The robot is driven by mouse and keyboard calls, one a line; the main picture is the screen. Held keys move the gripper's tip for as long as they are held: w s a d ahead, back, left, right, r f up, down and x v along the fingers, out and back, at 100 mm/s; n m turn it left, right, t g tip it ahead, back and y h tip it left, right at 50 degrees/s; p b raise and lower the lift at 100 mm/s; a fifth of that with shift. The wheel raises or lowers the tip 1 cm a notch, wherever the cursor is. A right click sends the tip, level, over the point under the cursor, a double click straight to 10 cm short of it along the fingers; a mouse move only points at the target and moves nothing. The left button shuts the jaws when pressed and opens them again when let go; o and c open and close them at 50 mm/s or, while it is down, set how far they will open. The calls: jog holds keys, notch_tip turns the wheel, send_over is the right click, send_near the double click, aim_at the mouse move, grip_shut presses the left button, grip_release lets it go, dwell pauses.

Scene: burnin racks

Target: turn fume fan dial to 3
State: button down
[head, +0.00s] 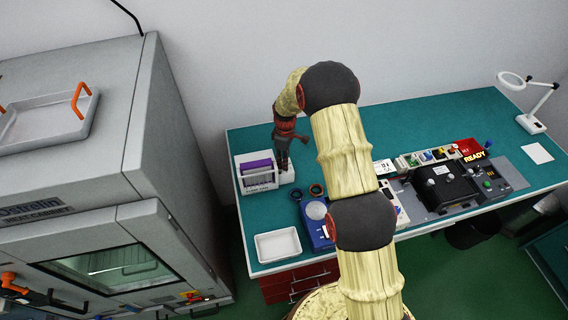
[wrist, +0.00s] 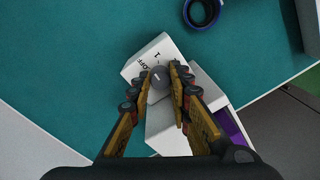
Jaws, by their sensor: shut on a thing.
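The fume fan dial (wrist: 160,78) is a dark round knob on top of a small white box (wrist: 150,50). The box top carries the printed marks "OFF" and "1"; other marks and the dial's pointer are hidden or too small to read. My gripper (wrist: 164,80) comes down over the box, with one finger on each side of the knob, shut on it. In the head view my gripper (head: 283,160) points down at the white box (head: 287,178) at the left end of the green bench; the knob is hidden there.
A white rack with purple contents (head: 257,166) stands directly beside the box. Two dark rings (head: 316,190), a blue device (head: 315,228) and a white tray (head: 278,245) lie nearer the bench front. A black machine (head: 440,185) stands right. Bare green bench lies behind the box.

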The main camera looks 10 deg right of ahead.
jog(key=m+b, duration=0.1)
jog(key=m, duration=0.2)
jog(key=shift+m, duration=0.4)
jog(key=m+b, duration=0.1)
jog(key=m, duration=0.2)
jog(key=shift+m, duration=0.3)
jog(key=m+b, duration=0.1)
jog(key=m, duration=0.5)
jog(key=shift+t, duration=0.4)
jog(key=m, duration=0.6)
jog(key=shift+m+b, duration=0.3)
jog(key=shift+b, duration=0.1)
jog(key=m, duration=0.5)
jog(key=shift+m, duration=0.3)
jog(key=c, duration=1.7)
grip_release()
jog(key=shift+o, duration=0.4)
jog(key=shift+s, duration=0.1)
